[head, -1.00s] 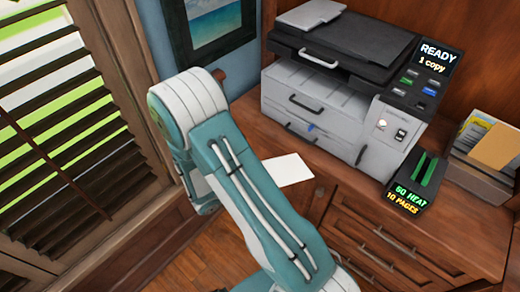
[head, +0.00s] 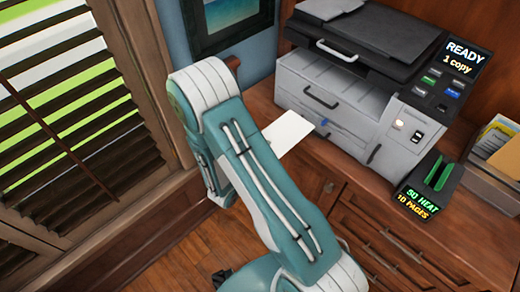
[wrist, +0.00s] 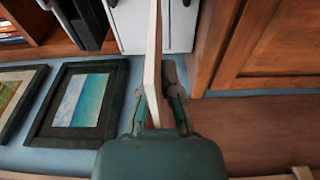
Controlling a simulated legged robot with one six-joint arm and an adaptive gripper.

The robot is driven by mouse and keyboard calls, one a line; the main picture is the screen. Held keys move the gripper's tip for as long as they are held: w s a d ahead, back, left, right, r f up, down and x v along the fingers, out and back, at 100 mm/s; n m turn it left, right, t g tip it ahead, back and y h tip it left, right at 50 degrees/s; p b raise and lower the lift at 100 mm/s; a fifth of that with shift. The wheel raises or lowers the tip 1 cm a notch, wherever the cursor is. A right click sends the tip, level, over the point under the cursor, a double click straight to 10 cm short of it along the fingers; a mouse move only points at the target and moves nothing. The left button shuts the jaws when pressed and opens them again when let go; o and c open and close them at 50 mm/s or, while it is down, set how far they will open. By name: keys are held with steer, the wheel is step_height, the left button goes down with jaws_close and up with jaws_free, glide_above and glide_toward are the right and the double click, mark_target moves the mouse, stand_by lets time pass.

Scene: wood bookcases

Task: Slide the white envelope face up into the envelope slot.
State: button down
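The white envelope (head: 288,132) shows in the head view just right of my arm, in front of the printer's left end. In the wrist view it is a thin pale sheet (wrist: 153,60), seen almost edge-on. My gripper (wrist: 160,105) is shut on its near end. The fingers are hidden behind my arm in the head view. The envelope is held apart from the printer (head: 345,105). A small blue tab (head: 324,122) sits low on the printer's front; I cannot tell for sure whether this marks the envelope slot. Which face of the envelope is up is unclear.
A black stapler-like device (head: 428,190) with green bars and a lit "HEAT" and "PAGES" readout stands right of the printer. A paper tray (head: 480,170) is at the far right. A framed picture (head: 228,22) hangs behind my arm. Window shutters (head: 60,120) are left.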

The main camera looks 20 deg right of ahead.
mark_target(293, 125)
steer(key=shift+x, duration=1.7)
steer(key=shift+s+d+x, duration=0.15)
steer(key=shift+s+x, duration=0.15)
steer(key=shift+x, duration=1.25)
steer(key=shift+s+d+x, duration=0.2)
steer(key=shift+s+x, duration=0.1)
steer(key=shift+x, duration=1.25)
steer(key=shift+s+d+x, duration=0.15)
steer(key=shift+s+x, duration=0.2)
steer(key=shift+x, duration=1.2)
steer(key=c, duration=0.7)
jaws_free()
steer(key=v, duration=1.2)
steer(key=shift+w+a, duration=0.1)
